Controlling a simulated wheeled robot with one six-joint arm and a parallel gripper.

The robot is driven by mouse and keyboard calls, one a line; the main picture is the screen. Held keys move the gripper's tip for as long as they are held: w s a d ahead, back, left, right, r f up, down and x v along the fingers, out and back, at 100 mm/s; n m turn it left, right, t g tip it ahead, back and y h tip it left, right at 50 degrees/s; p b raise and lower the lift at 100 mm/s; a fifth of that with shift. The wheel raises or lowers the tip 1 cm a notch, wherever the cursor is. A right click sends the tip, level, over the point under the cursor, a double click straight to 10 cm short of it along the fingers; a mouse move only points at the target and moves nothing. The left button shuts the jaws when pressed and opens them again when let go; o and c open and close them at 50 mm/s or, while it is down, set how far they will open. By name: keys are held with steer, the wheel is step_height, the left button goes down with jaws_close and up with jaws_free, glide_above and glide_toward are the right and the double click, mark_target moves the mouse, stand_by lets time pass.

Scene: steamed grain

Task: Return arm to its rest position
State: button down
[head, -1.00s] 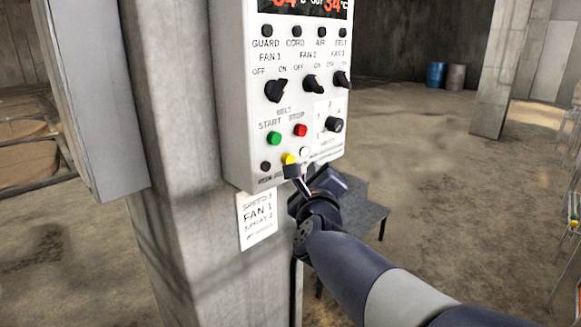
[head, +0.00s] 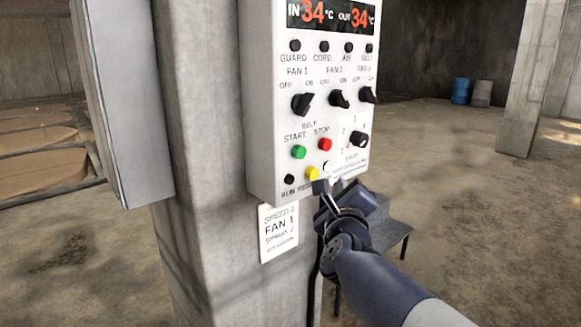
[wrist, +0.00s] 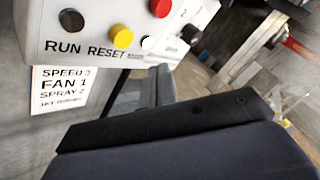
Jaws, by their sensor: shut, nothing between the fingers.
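My gripper (head: 322,188) is shut and empty, at the lower edge of the white control panel (head: 262,110) in the head view. Its tip shows just below and right of the yellow button (head: 312,173); I cannot tell whether it touches the panel. My arm reaches in from the lower right of the head view.
The panel hangs on a concrete pillar (head: 200,230), with a grey box (head: 125,100) on its left. A paper label (head: 278,232) is below the panel. A dark stand (head: 390,232) is behind my arm. Open floor lies right, with barrels (head: 461,91) far back.

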steer(key=shift+s+d+p, duration=0.15)
steer(key=shift+s+d, duration=0.5)
steer(key=shift+s, duration=0.25)
steer(key=shift+s+d+p, duration=0.15)
steer(key=shift+s+d, duration=0.5)
steer(key=shift+s, duration=0.25)
steer(key=shift+w, duration=0.1)
steer(key=w+a, duration=0.3)
steer(key=w, duration=0.1)
steer(key=shift+w+a+f+p, duration=0.25)
steer(key=shift+w+a+p, duration=0.05)
steer(key=shift+w, duration=0.1)
